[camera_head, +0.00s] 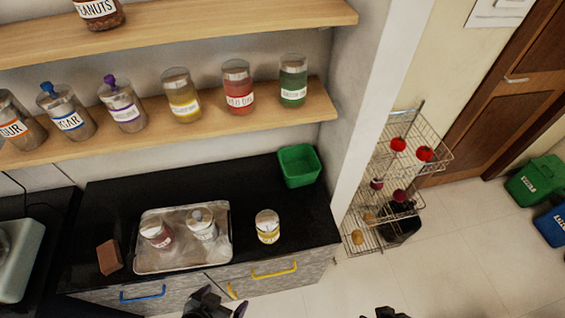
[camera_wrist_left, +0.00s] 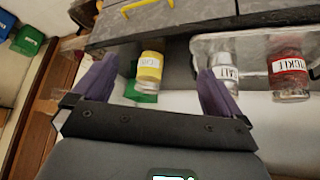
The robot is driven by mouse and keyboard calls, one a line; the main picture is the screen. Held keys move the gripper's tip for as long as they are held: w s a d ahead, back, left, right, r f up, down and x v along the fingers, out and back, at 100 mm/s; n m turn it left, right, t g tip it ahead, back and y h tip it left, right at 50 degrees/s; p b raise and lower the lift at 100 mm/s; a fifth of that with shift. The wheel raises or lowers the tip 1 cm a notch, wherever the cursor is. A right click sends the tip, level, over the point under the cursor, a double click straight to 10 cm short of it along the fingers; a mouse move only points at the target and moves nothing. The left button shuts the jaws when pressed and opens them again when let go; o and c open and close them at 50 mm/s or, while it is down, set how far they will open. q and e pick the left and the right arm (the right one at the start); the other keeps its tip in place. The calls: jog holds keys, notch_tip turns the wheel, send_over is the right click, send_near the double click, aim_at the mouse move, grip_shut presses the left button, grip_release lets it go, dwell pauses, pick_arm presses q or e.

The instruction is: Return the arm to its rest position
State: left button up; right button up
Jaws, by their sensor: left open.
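My left gripper (camera_head: 212,305) is at the bottom edge of the head view, in front of the counter's drawers. In the left wrist view its two purple-grey fingers (camera_wrist_left: 155,66) stand wide apart with nothing between them. A yellow-labelled jar (camera_wrist_left: 150,68) shows beyond the gap, apart from the fingers; it stands on the black counter, right of the tray, in the head view (camera_head: 267,226). A small dark part of my right gripper (camera_head: 386,312) shows at the bottom edge; its fingers are too cut off to read.
A metal tray (camera_head: 184,262) on the counter holds a red-labelled jar (camera_head: 157,232) and a white-labelled jar (camera_head: 202,224). A brown block (camera_head: 109,257) lies left of it. A green bin (camera_head: 298,165) stands at the back right. A wire rack (camera_head: 390,160) stands right of the wall edge.

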pick_arm(q)
jog(key=s+a+n+g+y, duration=0.1)
jog(key=s+a+g+y, duration=0.2)
jog(key=a, duration=0.4)
notch_tip(320, 180, up, 21)
jog(key=p, duration=2)
jog(key=shift+s+d+h+p, duration=0.25)
jog(key=shift+h+p, duration=0.15)
